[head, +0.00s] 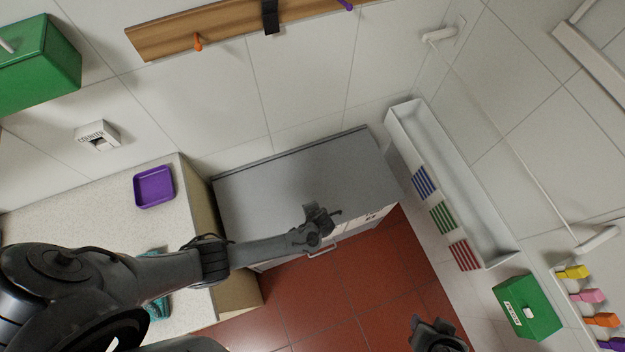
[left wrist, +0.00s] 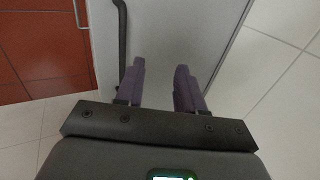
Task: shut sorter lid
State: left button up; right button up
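A grey-topped cabinet (head: 290,180), which I take to be the sorter, stands against the tiled wall in the head view. Its flat top looks level; I cannot tell whether that is the lid or how far it is open. My left gripper (head: 325,218) is over its front edge. In the left wrist view, the left fingers (left wrist: 161,85) are apart with nothing between them, over a pale grey panel (left wrist: 175,35). A dark bar (left wrist: 122,40) runs along the panel beside the left finger. My right gripper (head: 438,335) is at the bottom edge, away from the cabinet; its fingers are unclear.
A speckled counter (head: 85,215) with a purple tray (head: 154,187) stands to the left. A long white trough (head: 455,175) with striped cloths is on the right. A green box (head: 528,305) sits lower right. Red floor (head: 340,300) is clear in front.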

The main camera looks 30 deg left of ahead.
pick_arm(q)
jog(key=p+v, duration=0.3)
jog(key=v, duration=0.7)
jog(key=shift+s+d+r, duration=0.15)
jog(key=shift+r, duration=0.2)
